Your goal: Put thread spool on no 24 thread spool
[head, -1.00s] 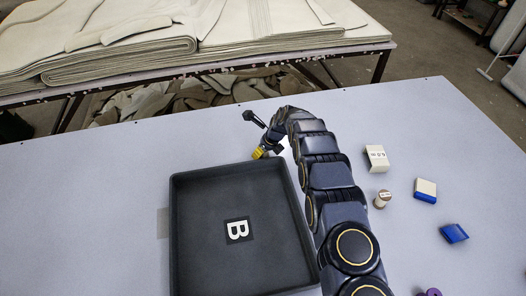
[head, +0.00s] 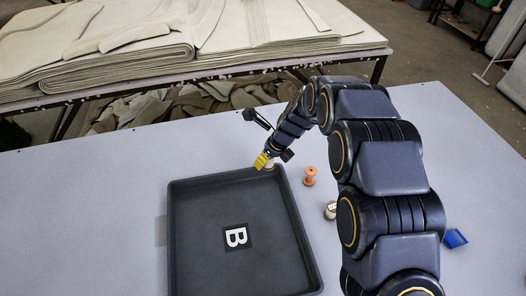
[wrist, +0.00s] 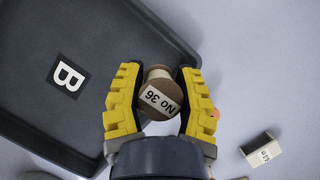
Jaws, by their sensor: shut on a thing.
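My gripper (wrist: 156,98) is shut on a brown-ended thread spool (wrist: 159,95) with a white label reading "No 36". In the head view, my gripper (head: 267,163) is near the tray's far right corner, and the spool (head: 270,167) shows only slightly between the yellow fingers. I cannot make out a label reading No 24 on any spool.
A dark tray (head: 187,184) marked "B" lies left. A white labelled block (wrist: 260,150) lies to the right. A blue object (head: 455,238) lies beyond my arm.

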